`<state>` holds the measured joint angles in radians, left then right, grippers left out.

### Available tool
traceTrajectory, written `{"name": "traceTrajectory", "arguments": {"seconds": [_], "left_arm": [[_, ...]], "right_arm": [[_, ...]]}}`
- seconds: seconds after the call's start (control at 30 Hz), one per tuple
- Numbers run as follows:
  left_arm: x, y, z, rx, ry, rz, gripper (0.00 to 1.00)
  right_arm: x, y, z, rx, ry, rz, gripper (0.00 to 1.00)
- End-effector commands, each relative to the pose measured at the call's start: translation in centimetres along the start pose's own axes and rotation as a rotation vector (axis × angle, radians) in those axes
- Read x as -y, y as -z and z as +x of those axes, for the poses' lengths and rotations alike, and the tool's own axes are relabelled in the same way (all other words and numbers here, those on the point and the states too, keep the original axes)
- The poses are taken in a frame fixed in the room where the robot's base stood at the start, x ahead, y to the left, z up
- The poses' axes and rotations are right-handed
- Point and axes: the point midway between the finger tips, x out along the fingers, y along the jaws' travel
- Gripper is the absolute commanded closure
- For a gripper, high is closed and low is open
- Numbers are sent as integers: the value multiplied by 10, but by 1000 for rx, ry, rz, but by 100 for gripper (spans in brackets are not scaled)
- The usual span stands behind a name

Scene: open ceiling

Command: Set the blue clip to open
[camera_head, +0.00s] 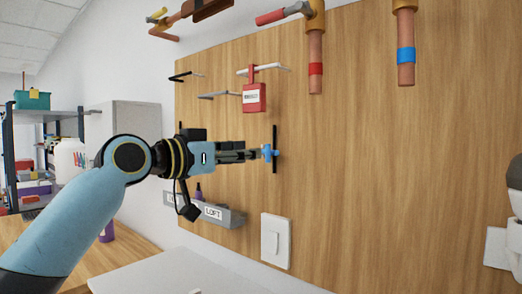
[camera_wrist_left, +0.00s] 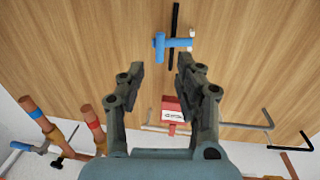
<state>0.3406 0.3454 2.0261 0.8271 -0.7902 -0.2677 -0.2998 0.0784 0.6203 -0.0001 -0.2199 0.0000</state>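The blue clip (camera_head: 267,153) is at a thin vertical black bar (camera_head: 275,135) on the wooden board. In the left wrist view the blue clip (camera_wrist_left: 160,45) is T-shaped, its stem crossing the black bar (camera_wrist_left: 174,22). My left gripper (camera_head: 252,154) comes in from the left, its fingertips close to the clip. In the left wrist view my left gripper (camera_wrist_left: 160,66) is open, with nothing between its fingers and the clip just beyond the tips. I cannot tell whether the fingers touch it.
A red lockout tag (camera_head: 254,98) hangs above the clip near light hooks. Copper pipes (camera_head: 316,60) with coloured bands are higher up. A white switch (camera_head: 276,240) and a grey box marked "LOFT" (camera_head: 224,214) are below. The board right of the clip is mostly clear.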

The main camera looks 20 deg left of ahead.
Motion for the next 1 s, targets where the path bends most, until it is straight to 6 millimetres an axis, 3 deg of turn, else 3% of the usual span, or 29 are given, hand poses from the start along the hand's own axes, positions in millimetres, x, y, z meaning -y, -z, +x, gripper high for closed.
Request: {"name": "traceTrajectory", "arguments": {"seconds": [0.1,0.3,0.67,0.9,1.0], "left_arm": [[0,2,24,-3,0,-5,66],[0,1,47,-1,1,-3,66],[0,-1,52,1,1,1,66],[0,-1,52,1,1,0,97],[0,-1,52,1,1,0,100]], "right_arm": [[-1,1,-6,0,-1,0,40],[-4,1,-10,0,-4,-2,40],[-4,1,-10,0,-4,-1,40],[-4,1,-10,0,-3,-1,40],[-3,1,-10,0,-3,-1,40]]}}
